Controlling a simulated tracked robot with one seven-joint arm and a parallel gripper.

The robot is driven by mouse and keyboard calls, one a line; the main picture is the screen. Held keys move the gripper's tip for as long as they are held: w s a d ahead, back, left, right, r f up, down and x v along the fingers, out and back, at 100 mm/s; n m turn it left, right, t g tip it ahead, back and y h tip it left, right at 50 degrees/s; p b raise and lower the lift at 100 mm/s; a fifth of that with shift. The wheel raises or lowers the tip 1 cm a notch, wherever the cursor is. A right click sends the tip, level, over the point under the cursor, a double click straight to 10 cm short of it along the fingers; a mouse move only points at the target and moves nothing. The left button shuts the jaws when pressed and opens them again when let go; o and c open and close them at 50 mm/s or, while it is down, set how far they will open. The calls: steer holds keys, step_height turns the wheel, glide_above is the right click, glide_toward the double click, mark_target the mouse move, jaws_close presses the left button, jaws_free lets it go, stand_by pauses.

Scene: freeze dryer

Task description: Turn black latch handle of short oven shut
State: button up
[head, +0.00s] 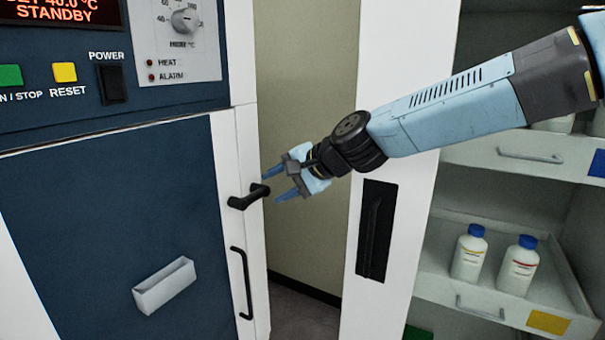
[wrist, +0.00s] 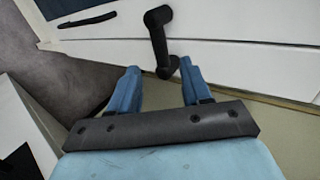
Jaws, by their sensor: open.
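The short oven (head: 110,215) has a dark blue door with a white frame and stands at the left of the head view. Its black latch handle (head: 247,197) sits on the white frame at the door's right edge and points up to the right. My gripper (head: 272,180) is open beside it, with blue fingers on either side of the handle's free end. In the wrist view, the latch handle (wrist: 159,40) reaches down to between the fingertips of my gripper (wrist: 160,80). Whether either finger touches it I cannot tell.
A black vertical pull handle (head: 241,283) is below the latch. A white holder (head: 164,286) is on the door. At right stands a white cabinet (head: 375,130) with a recessed black handle and open shelves holding white bottles (head: 469,253). A narrow gap separates oven and cabinet.

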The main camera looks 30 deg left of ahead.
steer(key=v, duration=0.6)
steer(key=shift+d, duration=0.2)
steer(key=shift+r, duration=0.15)
stand_by(0.6)
steer(key=shift+s, duration=0.1)
